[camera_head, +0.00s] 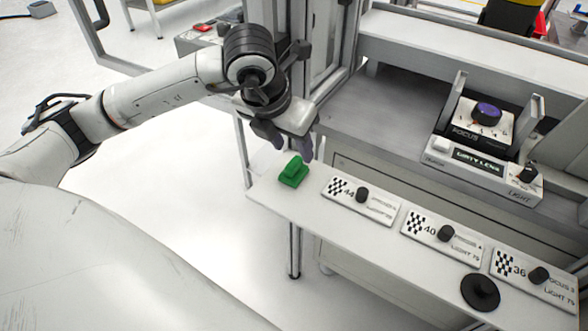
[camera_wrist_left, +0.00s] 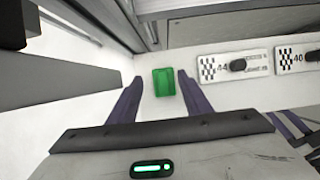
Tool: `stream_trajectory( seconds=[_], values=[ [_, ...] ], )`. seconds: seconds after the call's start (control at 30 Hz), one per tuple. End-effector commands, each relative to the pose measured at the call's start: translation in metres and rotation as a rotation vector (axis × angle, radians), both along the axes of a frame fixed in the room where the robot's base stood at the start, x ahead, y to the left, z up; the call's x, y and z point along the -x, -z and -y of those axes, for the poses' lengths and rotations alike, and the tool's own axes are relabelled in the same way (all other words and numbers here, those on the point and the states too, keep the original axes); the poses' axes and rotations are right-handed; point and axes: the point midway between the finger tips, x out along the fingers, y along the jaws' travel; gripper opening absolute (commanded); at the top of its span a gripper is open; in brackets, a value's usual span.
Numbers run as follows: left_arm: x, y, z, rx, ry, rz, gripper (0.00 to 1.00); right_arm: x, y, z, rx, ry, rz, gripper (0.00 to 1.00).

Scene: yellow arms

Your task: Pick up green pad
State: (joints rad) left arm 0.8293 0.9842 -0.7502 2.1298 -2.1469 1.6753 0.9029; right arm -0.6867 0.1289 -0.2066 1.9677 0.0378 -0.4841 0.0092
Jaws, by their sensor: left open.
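The green pad (camera_head: 293,172) lies on the left end of the white shelf, left of the plate marked 44. It has a raised grip on top. My left gripper (camera_head: 293,150) is above and just behind it, fingers pointing down. In the left wrist view the green pad (camera_wrist_left: 164,82) shows between the fingertips of the open left gripper (camera_wrist_left: 160,80), with clear gaps on both sides. Nothing is held. My right gripper is in neither view.
White plates marked 44 (camera_head: 361,199), 40 (camera_head: 441,237) and 36 (camera_head: 534,276) with black knobs line the shelf. A round black pad (camera_head: 480,293) lies at the front right. A device with a purple knob (camera_head: 486,114) stands behind. A grey frame post rises near my left gripper.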

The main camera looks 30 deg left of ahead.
Motion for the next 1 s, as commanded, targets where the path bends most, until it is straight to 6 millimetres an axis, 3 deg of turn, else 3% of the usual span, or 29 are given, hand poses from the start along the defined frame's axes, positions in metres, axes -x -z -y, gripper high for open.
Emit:
stream_trajectory(
  seconds=[0.4,0.7,0.77,0.9,1.0],
  values=[
    [-0.015,0.048,0.003,0.002,0.001,-0.002,0.45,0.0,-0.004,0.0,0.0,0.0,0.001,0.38],
    [-0.017,0.054,0.004,0.002,0.003,0.0,0.45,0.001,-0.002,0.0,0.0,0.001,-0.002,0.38],
    [-0.017,0.053,0.004,0.002,0.003,0.0,0.38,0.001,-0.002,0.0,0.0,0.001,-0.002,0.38],
    [-0.017,0.053,0.004,0.002,0.003,0.0,0.14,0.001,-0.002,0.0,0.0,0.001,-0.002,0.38],
    [-0.017,0.053,0.004,0.002,0.003,0.001,0.13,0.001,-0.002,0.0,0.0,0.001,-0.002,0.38]
  ],
)
